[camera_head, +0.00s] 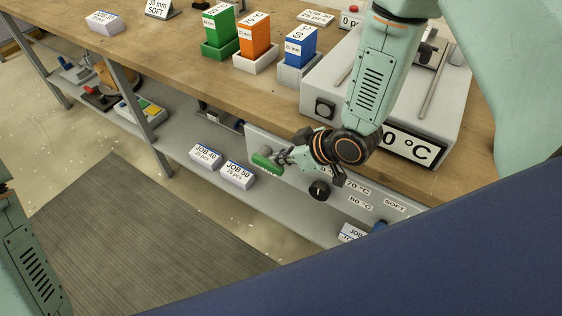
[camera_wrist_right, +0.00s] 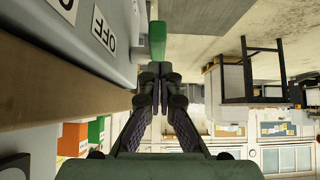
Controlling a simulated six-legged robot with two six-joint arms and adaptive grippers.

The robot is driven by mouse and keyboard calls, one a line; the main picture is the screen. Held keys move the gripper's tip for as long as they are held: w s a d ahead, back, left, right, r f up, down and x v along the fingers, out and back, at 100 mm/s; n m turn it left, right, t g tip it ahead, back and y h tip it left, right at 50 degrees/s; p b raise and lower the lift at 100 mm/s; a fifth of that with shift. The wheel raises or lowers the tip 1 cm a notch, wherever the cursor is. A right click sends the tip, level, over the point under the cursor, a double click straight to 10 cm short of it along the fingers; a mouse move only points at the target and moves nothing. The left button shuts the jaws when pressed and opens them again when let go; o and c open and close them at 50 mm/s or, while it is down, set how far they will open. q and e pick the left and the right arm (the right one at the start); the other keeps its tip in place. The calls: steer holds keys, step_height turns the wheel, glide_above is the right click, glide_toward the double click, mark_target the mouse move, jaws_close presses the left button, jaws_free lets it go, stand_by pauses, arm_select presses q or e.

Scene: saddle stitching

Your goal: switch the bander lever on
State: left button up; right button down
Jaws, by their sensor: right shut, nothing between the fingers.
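The bander lever has a green handle (camera_head: 267,163) at the left part of the grey front panel (camera_head: 258,138) below the bench edge. My right gripper (camera_head: 284,156) is shut and empty, with its fingertips close beside the handle. In the right wrist view the green handle (camera_wrist_right: 157,40) is just beyond the closed fingertips (camera_wrist_right: 157,72); I cannot tell whether they touch. An OFF label (camera_wrist_right: 103,31) is on the panel left of the handle, and a second label (camera_wrist_right: 65,6) is cut off at the top. My left gripper is out of view.
A black knob (camera_head: 319,190) with temperature labels is on the panel to the right. The white machine (camera_head: 453,110) with a °C display stands on the bench above. Green, orange and blue boxes (camera_head: 255,36) stand behind. White JOB boxes (camera_head: 237,174) lie on the lower shelf.

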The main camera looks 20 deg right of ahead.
steer(key=shift+w+d+f, duration=0.1)
steer(key=shift+w+f, duration=0.05)
steer(key=shift+f, duration=0.6)
steer(key=shift+r, duration=0.15)
steer(key=shift+d+f+b, duration=0.1)
steer(key=shift+f+b, duration=0.25)
steer(key=shift+b, duration=0.05)
steer(key=shift+s+t, duration=0.25)
steer(key=shift+t, duration=0.15)
steer(key=shift+f+y+b, duration=0.1)
steer(key=shift+y+b, duration=0.2)
steer(key=shift+b, duration=0.05)
steer(key=shift+s, duration=0.1)
